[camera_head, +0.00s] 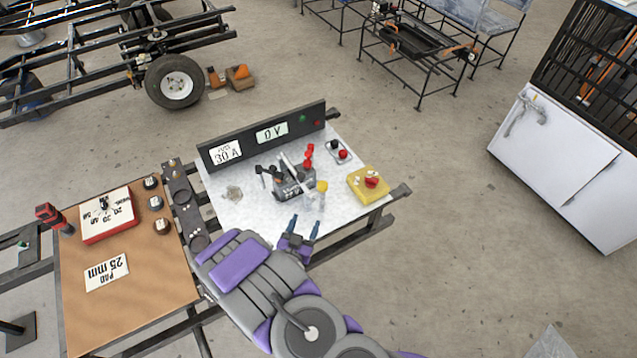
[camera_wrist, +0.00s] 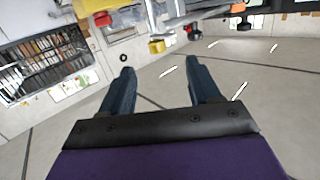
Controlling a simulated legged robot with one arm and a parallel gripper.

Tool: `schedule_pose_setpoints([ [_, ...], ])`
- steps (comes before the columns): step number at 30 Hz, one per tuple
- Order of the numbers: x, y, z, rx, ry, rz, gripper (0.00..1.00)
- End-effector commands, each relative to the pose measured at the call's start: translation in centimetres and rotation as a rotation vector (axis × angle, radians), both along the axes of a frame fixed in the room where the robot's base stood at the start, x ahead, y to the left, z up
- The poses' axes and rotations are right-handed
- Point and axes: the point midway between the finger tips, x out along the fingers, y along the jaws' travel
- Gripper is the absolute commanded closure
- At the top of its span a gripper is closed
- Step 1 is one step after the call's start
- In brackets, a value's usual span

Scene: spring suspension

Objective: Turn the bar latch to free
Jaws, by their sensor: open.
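A dark grey fixture (camera_head: 288,188) stands in the middle of the white-topped bench, with a pale bar, a black lever (camera_head: 266,170) and red knobs (camera_head: 308,157) on it. I cannot tell for sure which part is the bar latch. A yellow-capped piece (camera_head: 321,186) stands at the fixture's right. My gripper (camera_head: 304,224) is open and empty near the bench's front edge, in front of the fixture and apart from it. In the wrist view my gripper (camera_wrist: 160,70) has both fingers spread, with a yellow end (camera_wrist: 157,46) of the upper hardware beyond them.
A yellow box with a red knob (camera_head: 370,182) sits at the bench's right. A panel reading 30 A and 0 V (camera_head: 265,137) stands along the back. A wooden-topped table (camera_head: 140,265) with a red-edged box (camera_head: 107,215) is to the left. Open floor (camera_head: 440,190) lies right.

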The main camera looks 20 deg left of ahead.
Motion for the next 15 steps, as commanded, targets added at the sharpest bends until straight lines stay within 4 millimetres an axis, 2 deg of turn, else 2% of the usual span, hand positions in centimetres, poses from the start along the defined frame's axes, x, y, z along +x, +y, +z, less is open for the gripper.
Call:
schedule_pose_setpoints([
  [3, -1.1, -0.8, 0.3, -0.029, -0.079, 0.025, 0.38],
  [7, -1.5, -1.1, 0.8, -0.037, -0.125, 0.036, 0.38],
  [11, -0.9, -0.8, 0.7, -0.042, -0.133, 0.038, 0.38],
  [15, 0.8, -0.2, 0.4, -0.047, -0.132, 0.035, 0.38],
])
